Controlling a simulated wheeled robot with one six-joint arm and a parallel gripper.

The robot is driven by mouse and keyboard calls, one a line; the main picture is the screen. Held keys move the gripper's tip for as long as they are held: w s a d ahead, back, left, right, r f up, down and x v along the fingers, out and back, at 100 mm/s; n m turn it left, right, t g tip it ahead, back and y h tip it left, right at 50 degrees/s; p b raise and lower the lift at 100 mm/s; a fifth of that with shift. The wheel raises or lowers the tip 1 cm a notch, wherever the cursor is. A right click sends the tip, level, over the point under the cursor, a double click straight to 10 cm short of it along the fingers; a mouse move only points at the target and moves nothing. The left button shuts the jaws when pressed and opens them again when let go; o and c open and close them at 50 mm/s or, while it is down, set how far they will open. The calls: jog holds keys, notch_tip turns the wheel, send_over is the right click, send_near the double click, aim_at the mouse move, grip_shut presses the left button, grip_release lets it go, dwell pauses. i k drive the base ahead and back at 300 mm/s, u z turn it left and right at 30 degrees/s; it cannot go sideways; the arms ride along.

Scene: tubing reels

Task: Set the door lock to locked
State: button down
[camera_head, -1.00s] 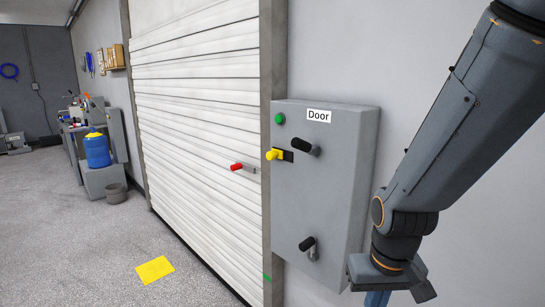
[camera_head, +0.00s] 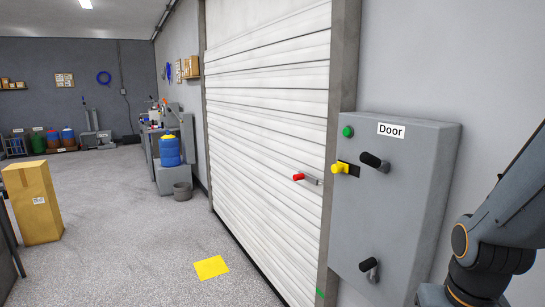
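A grey control box (camera_head: 400,210) with a white "Door" label (camera_head: 391,130) is on the wall right of the white roller door (camera_head: 265,120). It carries a green button (camera_head: 348,132), a yellow knob (camera_head: 340,168) on a dark slot, an upper black-handled lever (camera_head: 374,162) and a lower black-handled lever (camera_head: 369,265). A lever with a red grip (camera_head: 299,177) is on the door's right edge. None of these is labelled as the lock. My gripper is below the lower right of the picture, with only my arm and wrist showing right of the box, apart from it.
The floor before the door is clear, with a yellow square (camera_head: 211,267) on it. A cardboard box (camera_head: 32,202) stands at the left.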

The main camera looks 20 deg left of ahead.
aim_at(339, 166)
jog(key=z, duration=0.05)
jog(key=k, duration=1.1)
jog(key=u, duration=1.15)
jog(key=i, duration=1.1)
jog(key=z, duration=0.6)
jog(key=i, duration=0.4)
jog(key=z, duration=0.5)
